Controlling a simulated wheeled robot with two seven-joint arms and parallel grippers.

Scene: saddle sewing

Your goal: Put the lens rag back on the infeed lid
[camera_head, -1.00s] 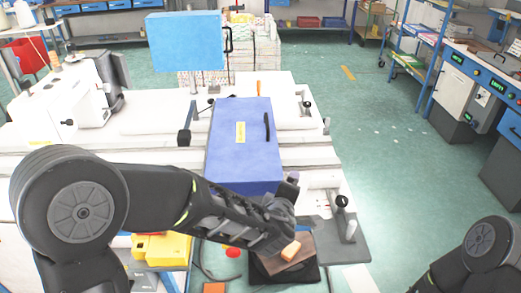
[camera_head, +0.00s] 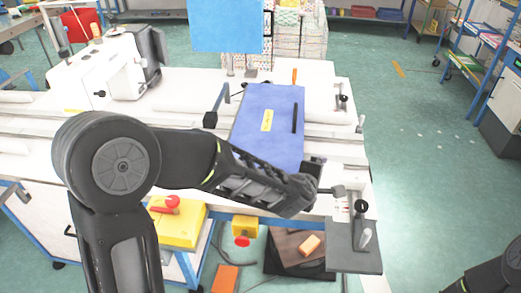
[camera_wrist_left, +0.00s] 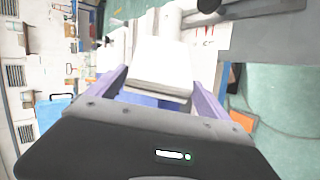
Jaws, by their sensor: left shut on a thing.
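The infeed lid (camera_head: 270,125), a blue-purple panel with a yellow label and a dark handle, lies on the white machine bed in the head view. My left gripper (camera_head: 326,190) is at the lid's near right corner, over the bed's front edge. In the wrist view my left gripper (camera_wrist_left: 160,88) has its purple fingers on either side of a pale, flat piece with a grey edge, which I take as the lens rag (camera_wrist_left: 160,62). In the head view the rag is hard to make out among dark parts.
A white sewing unit (camera_head: 105,75) is at the left. A black lever with a knob (camera_head: 361,207) stands right of my left gripper. Below are a yellow box (camera_head: 178,225) and an orange block (camera_head: 310,245).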

